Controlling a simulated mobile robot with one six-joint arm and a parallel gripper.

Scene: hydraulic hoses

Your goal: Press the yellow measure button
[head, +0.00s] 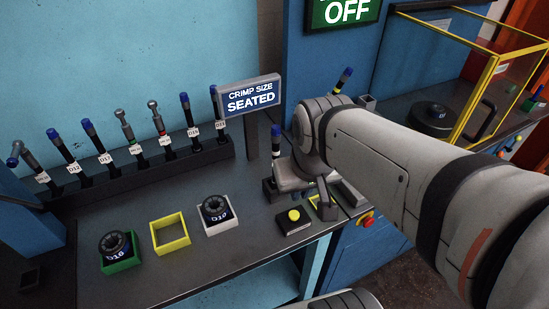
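The yellow measure button (294,215) is a small round dome on top of a dark box (295,228) near the front edge of the bench. My gripper (325,208) points down just to the right of the button box, partly hidden by my own wrist. It looks apart from the button. I cannot tell whether its fingers are open or shut. A grey display (250,95) behind reads "CRIMP SIZE SEATED".
A rack (130,178) of labelled hoses stands along the back left. Green (122,265), yellow (170,232) and white (218,229) square holders sit at the front left; the yellow one is empty. A red knob (367,220) sits below my arm. A yellow-framed guard (490,75) is at right.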

